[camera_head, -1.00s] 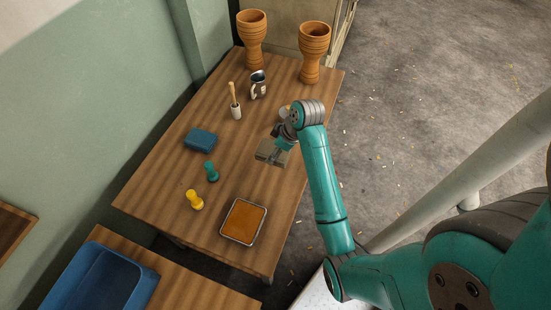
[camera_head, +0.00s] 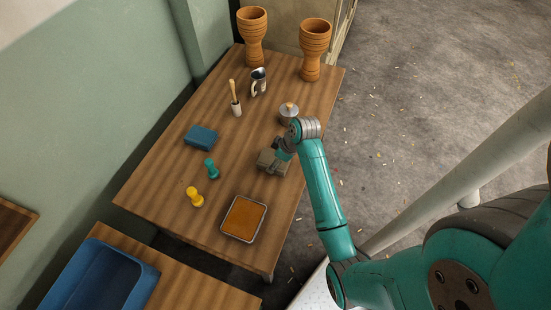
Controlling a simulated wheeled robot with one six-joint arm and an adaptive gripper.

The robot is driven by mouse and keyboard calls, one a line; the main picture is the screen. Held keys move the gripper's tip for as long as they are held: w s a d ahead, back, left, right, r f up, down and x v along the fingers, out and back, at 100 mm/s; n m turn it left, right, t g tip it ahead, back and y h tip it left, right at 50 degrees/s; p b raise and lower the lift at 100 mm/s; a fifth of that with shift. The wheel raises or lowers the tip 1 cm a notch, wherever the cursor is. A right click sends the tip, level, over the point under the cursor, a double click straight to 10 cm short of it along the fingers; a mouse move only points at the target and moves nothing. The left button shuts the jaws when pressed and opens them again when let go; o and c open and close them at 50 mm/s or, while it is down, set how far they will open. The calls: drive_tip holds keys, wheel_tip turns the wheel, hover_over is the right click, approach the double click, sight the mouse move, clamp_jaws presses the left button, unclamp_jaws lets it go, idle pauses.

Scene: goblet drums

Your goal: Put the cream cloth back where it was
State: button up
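A small folded grey-tan piece (camera_head: 266,163), the only thing here that looks like the cream cloth, is at the right middle of the wooden table. My gripper (camera_head: 277,157) is right at it, pointing down from above and covering part of it. The fingertips are small and dark against the cloth, so I cannot tell whether they are shut on it. I also cannot tell whether the cloth rests on the table or is slightly above it.
Around it on the table (camera_head: 165,185) are a metal tray with an orange-brown filling (camera_head: 243,218), a lidded metal pot (camera_head: 288,113), a blue block (camera_head: 200,136), a teal piece (camera_head: 211,168) and a yellow piece (camera_head: 194,197). Two goblet drums (camera_head: 315,50) stand at the back.

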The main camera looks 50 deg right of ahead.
drive_tip(key=o, duration=1)
drive_tip(key=shift+c, duration=0.2)
drive_tip(key=v, duration=1.2)
drive_tip(key=s+a+f, duration=0.1)
drive_tip(key=a+f, duration=0.1)
drive_tip(key=a, duration=0.1)
drive_tip(key=s+a+f+m+t+h, duration=0.1)
drive_tip(key=a+f, duration=0.1)
drive_tip(key=a, duration=0.1)
drive_tip(key=s+a+f+m+t, duration=0.1)
drive_tip(key=a+f, duration=0.2)
drive_tip(key=shift+a+f, duration=0.1)
drive_tip(key=shift+a, duration=0.15)
drive_tip(key=s+a, duration=0.2)
drive_tip(key=s+a+m+t+h, duration=0.1)
drive_tip(key=s+a, duration=0.1)
drive_tip(key=s+a+f+t, duration=0.1)
drive_tip(key=s+a, duration=0.1)
drive_tip(key=shift+s+a+f+h, duration=0.1)
drive_tip(key=shift+s+h, duration=0.05)
drive_tip(key=shift+h, duration=0.15)
drive_tip(key=s+a+r+t, duration=0.3)
drive_tip(key=s+a+r, duration=0.1)
drive_tip(key=s+r, duration=0.4)
drive_tip(key=s+a+r+m+t+y, duration=0.1)
drive_tip(key=s+a+r+t, duration=0.2)
drive_tip(key=s+r, duration=0.5)
drive_tip(key=shift+s+a+r, duration=0.25)
drive_tip(key=shift+s+a, duration=0.1)
drive_tip(key=shift+s, duration=0.6)
